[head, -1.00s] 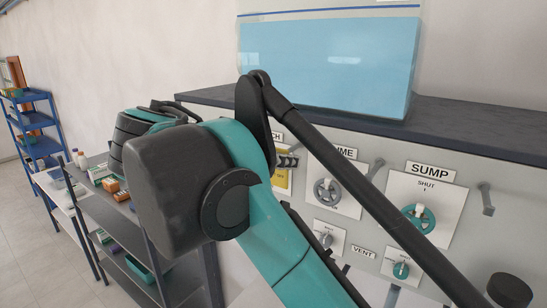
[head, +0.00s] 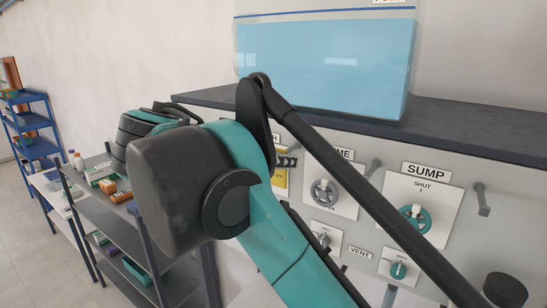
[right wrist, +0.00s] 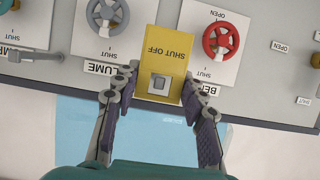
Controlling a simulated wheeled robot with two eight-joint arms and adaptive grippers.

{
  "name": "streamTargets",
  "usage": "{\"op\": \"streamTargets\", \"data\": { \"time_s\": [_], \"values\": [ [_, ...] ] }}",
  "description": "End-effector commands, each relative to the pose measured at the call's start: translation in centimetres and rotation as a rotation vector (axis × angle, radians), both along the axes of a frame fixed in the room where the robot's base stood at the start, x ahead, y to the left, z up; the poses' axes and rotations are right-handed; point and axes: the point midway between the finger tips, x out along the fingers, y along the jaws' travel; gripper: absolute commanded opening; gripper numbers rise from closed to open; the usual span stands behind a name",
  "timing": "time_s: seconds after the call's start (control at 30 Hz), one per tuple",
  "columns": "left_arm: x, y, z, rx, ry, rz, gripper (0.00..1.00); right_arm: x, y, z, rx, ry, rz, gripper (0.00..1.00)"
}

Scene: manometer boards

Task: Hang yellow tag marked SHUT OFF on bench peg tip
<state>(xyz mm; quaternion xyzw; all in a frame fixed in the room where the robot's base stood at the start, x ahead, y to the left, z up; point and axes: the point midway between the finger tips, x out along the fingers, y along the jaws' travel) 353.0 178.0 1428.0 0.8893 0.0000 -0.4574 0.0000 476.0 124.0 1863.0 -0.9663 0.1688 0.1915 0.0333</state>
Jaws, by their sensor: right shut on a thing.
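The yellow tag (right wrist: 172,50) marked SHUT OFF appears upside down in the right wrist view, in front of the board. My right gripper (right wrist: 154,88) has its fingers on both sides of the tag's slotted end and is shut on it. A grey squarish peg tip (right wrist: 159,82) shows at the tag's opening; I cannot tell whether it is through the opening or only behind it. A partly covered label beginning BE (right wrist: 208,90) is beside the tag. In the head view, part of the tag (head: 281,181) shows below the gripper (head: 287,160), mostly behind my arm. My left gripper is not seen.
A red wheel valve (right wrist: 221,39) and a grey wheel valve (right wrist: 107,14) flank the tag. Another grey peg (right wrist: 35,56) sticks out from the board. The SUMP valve (head: 416,218) is farther right in the head view. A shelf cart (head: 120,215) stands at the left.

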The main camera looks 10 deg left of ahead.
Motion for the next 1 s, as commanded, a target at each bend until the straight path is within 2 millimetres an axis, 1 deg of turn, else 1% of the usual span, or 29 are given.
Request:
{"op": "streamTargets", "data": {
  "time_s": [1.0],
  "values": [
    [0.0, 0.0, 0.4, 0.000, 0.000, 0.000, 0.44, 1.5, -0.5, 0.0, 0.000, 0.000, 0.000, 0.26]
  ]
}}
